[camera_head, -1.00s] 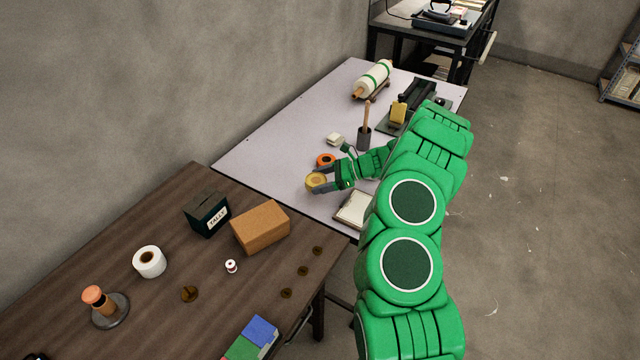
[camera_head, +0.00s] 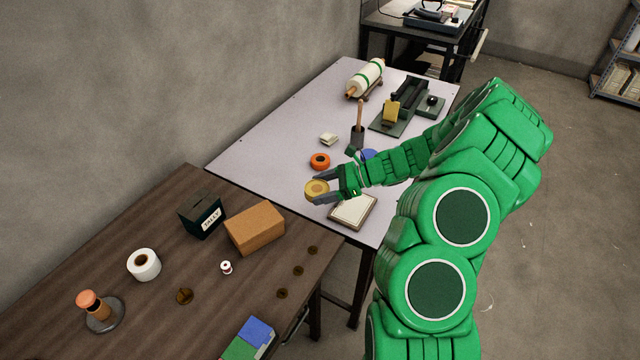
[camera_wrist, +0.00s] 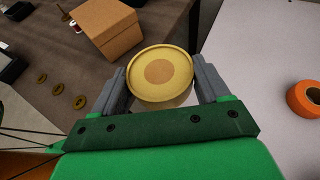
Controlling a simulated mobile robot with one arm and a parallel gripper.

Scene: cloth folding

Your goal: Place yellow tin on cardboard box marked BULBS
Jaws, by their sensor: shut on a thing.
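The yellow tin (camera_head: 316,188) is round with a tan disc on its lid. My gripper (camera_head: 322,190) is shut on it and holds it near the front-left edge of the pale table, close to the gap to the wooden table. In the wrist view the tin (camera_wrist: 160,73) sits between the two grey fingers of my gripper (camera_wrist: 160,85). A brown cardboard box (camera_head: 254,229) stands on the dark wooden table, left of and nearer than the tin. It also shows in the wrist view (camera_wrist: 106,28). No BULBS marking is readable on its visible faces. Its top is bare.
A dark TALLY box (camera_head: 201,215) stands just left of the cardboard box. A white roll (camera_head: 144,264), a small spool (camera_head: 226,267) and several brown discs lie on the wooden table. An orange ring (camera_head: 320,161) and a clipboard (camera_head: 353,211) lie on the pale table.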

